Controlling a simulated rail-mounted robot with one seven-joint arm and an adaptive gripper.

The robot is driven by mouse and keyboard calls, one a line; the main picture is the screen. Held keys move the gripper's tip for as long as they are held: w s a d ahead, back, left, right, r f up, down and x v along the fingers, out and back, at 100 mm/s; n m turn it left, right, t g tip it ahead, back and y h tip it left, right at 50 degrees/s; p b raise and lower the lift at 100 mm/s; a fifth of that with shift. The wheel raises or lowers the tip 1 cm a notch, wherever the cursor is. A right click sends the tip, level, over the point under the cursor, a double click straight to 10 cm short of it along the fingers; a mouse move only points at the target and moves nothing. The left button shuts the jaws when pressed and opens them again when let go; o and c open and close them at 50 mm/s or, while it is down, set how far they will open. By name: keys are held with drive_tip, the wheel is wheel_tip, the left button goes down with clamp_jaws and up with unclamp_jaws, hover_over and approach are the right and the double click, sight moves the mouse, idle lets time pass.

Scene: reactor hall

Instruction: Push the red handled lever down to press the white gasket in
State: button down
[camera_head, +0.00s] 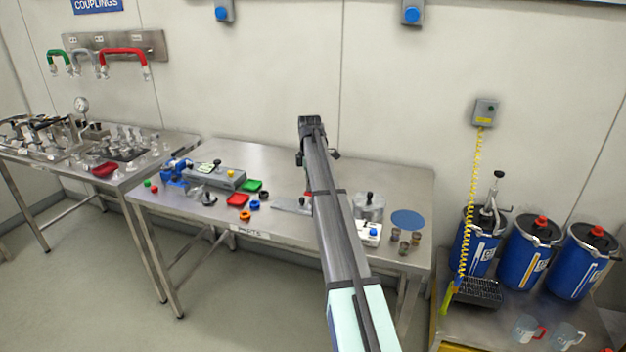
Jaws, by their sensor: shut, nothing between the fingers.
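My arm reaches up the middle of the view, over the steel table (330,160). The dark end of the arm, with my gripper (310,124), points away toward the wall; its fingers look closed and empty. A small bit of red (308,195) shows at the left edge of my arm, above a flat metal piece (290,206) on the table. It may be the red lever handle, but my arm hides most of it. I cannot make out the white gasket. My gripper appears apart from the red part.
Right of my arm are a metal pot (369,207), white box with blue button (368,233) and blue disc (408,218). Blue drums (528,252) stand farther right.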

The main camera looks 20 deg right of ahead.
drive_tip(key=shift+r, duration=0.1)
drive_tip(key=shift+r+p, duration=1.45)
drive_tip(key=shift+r, duration=1.3)
wheel_tip(320, 180, up, 5)
drive_tip(key=shift+p, duration=1.2)
